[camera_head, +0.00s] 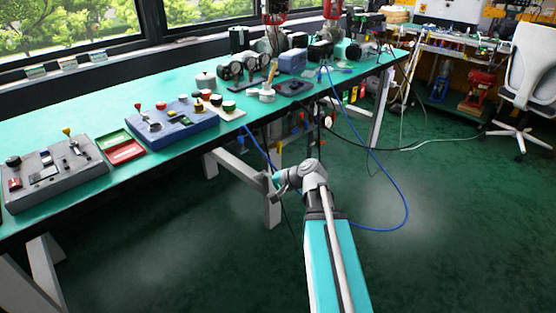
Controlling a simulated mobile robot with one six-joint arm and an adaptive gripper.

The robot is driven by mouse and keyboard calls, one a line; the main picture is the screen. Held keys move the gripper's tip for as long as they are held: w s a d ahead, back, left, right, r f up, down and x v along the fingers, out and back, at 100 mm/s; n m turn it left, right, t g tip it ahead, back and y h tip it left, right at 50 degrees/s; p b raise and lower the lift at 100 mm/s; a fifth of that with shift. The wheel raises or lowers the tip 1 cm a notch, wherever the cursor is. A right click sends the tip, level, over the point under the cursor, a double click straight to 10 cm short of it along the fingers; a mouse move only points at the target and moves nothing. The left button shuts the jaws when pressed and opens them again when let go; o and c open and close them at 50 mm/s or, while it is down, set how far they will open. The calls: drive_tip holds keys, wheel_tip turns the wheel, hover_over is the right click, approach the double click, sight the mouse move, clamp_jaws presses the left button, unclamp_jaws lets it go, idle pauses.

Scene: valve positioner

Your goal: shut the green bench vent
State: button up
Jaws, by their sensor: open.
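I cannot pick out the green bench vent for certain. The long green-topped bench (130,100) carries several small controls, too small to identify. One fitting with an upright wooden-coloured handle (268,82) stands near the bench's front edge.
A grey control box (60,180), a red tray (125,152) and a blue control box (175,122) line the bench's left part. Round gauges (230,71) stand farther back. A blue hose (405,205) loops right of my arm. A white chair (530,70) stands right; the green floor (450,240) is open.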

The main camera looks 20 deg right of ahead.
drive_tip(key=w+d+m+t+b, duration=0.2)
drive_tip(key=d+m+t+b, duration=0.25)
drive_tip(key=d, duration=0.45)
drive_tip(key=m+t+h+b, duration=0.2)
drive_tip(key=m+t, duration=0.2)
drive_tip(key=m, duration=0.1)
approach(280, 153)
drive_tip(key=s+d+r, duration=0.2)
drive_tip(key=s, duration=0.1)
drive_tip(key=shift+a+f+n, duration=0.15)
drive_tip(key=shift+n, duration=0.1)
drive_tip(key=shift+w, duration=0.15)
drive_tip(key=x, duration=1.3)
drive_tip(key=shift+w+a, duration=0.25)
drive_tip(key=shift+w, duration=0.05)
drive_tip(key=c, duration=1.1)
